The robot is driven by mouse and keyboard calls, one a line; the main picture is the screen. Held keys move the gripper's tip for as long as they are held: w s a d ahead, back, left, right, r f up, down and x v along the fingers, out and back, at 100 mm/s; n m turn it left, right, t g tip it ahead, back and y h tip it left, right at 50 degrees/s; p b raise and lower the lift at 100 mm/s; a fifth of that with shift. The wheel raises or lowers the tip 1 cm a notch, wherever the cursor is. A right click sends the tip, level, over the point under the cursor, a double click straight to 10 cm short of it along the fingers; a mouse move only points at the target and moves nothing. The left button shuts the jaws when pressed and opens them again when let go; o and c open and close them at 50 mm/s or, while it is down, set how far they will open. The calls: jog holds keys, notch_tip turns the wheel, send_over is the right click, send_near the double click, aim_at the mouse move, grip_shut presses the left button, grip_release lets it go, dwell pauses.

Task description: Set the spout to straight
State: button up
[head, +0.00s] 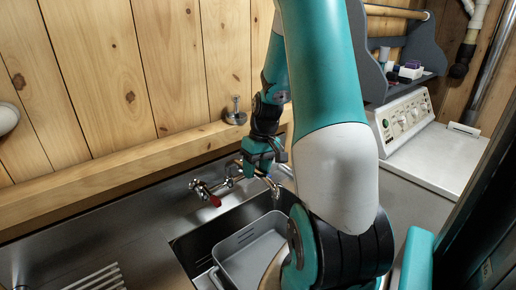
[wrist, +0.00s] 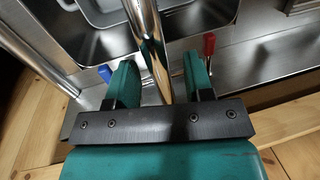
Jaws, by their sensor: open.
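The chrome spout (wrist: 149,40) runs up the wrist view between my two teal fingers and reaches out over the sink, leaning slightly left. Its curved end (head: 271,186) shows in the head view just below my gripper (head: 262,160). My gripper is open in the wrist view (wrist: 160,72), one finger on each side of the spout, with a visible gap on both sides. The tap's red handle (wrist: 209,43) is beside the right finger, and its blue handle (wrist: 105,72) is beside the left one. The red handle also shows in the head view (head: 215,200). The spout's base is mostly hidden by my gripper.
A grey tub (head: 238,245) sits in the steel sink (head: 186,243) below the tap. A wooden ledge (head: 130,166) and plank wall stand close behind. A white appliance (head: 440,155) is at right, with a grey shelf above it.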

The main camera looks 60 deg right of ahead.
jog(key=s+d+r+b, duration=0.1)
jog(key=d+r+b, duration=0.1)
jog(key=r, duration=1.4)
jog(key=shift+d+r, duration=0.2)
jog(key=shift+d, duration=0.35)
jog(key=w+a+f+n+b, duration=0.1)
jog(key=w+a+n, duration=0.15)
jog(key=a, duration=0.85)
jog(key=w+a+f+n+b, duration=0.1)
jog(key=a+n, duration=0.2)
jog(key=a, duration=0.7)
jog(key=s+a+f+n+y, duration=0.1)
jog(key=s+a+f+n, duration=0.1)
jog(key=s+a, duration=0.4)
jog(key=s+a+f+n+y+b, duration=0.1)
jog(key=s+a+f+n, duration=0.1)
jog(key=s+a, duration=0.5)
jog(key=a+n, duration=0.1)
jog(key=a, duration=0.5)
jog(key=shift+s+f+g, duration=0.3)
jog(key=shift+f, duration=0.05)
